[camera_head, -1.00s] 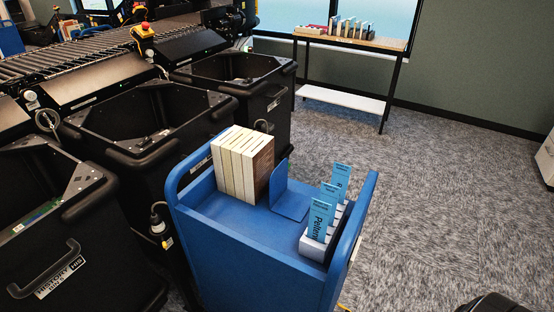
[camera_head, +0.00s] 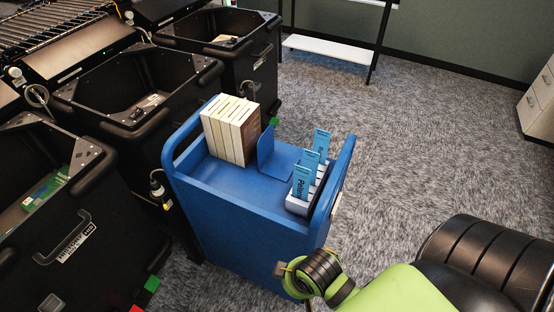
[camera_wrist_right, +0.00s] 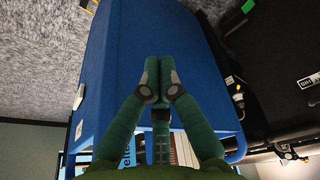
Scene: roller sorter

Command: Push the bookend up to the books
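The blue bookend (camera_head: 266,146) stands upright on the blue cart's top (camera_head: 225,178), its base plate reaching right. The row of cream books (camera_head: 229,130) with a brown end cover stands upright just left of it. My right arm comes in from the lower right in the head view, low at the cart's near side. In the right wrist view my right gripper (camera_wrist_right: 158,78) has its fingertips together with nothing visible between them. The books (camera_wrist_right: 182,150) show beyond it there. My left gripper is not in view.
A white holder (camera_head: 297,205) with blue cards (camera_head: 303,180) stands on the cart's right side, close to the bookend. The cart has a raised end rail (camera_head: 337,190). Black bins (camera_head: 130,95) stand close on the left. Carpet to the right is open.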

